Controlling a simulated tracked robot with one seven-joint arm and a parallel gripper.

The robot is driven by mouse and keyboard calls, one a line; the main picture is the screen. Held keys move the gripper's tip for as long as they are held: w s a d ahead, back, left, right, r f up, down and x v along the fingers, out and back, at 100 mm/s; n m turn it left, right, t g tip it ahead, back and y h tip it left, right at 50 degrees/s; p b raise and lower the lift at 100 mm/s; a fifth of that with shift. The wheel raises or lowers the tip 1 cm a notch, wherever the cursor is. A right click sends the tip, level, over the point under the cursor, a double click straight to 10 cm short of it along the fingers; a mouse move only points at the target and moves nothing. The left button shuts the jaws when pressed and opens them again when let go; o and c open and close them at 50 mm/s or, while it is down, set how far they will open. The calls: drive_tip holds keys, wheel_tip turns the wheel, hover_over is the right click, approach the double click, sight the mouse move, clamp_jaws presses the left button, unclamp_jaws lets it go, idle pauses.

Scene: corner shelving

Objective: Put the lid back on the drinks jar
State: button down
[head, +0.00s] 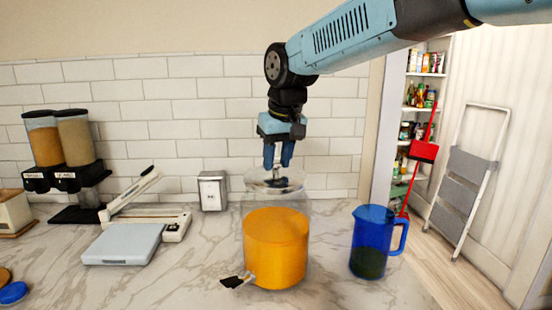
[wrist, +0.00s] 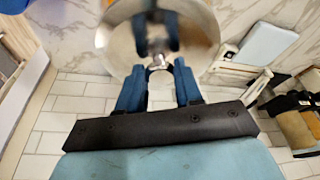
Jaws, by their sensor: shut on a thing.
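The drinks jar (head: 276,245) is a clear jar of orange drink with a black-handled tap at its lower front. It stands upright on the marble counter. The round clear lid (head: 257,181) is directly above the jar mouth and looks about level. I cannot tell whether it touches the rim. My gripper (head: 279,166) points straight down and is shut on the lid's knob. In the wrist view, the lid (wrist: 118,42) is a shiny disc beyond the fingers of my gripper (wrist: 158,68), with the knob (wrist: 158,62) between them. The jar is mostly hidden there behind the lid.
A blue pitcher (head: 369,243) stands close right of the jar. Left are a grey flat scale (head: 123,244), a cream-coloured device (head: 174,222), a napkin holder (head: 213,191) and cereal dispensers (head: 75,140). A tiled wall (head: 150,95) is behind. Counter at front left is mostly clear.

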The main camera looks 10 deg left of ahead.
idle(0.4)
drive_tip(key=c, duration=0.7)
unclamp_jaws()
drive_tip(key=shift+o, duration=0.6)
drive_tip(key=o, duration=0.4)
drive_tip(key=shift+r, duration=3.5)
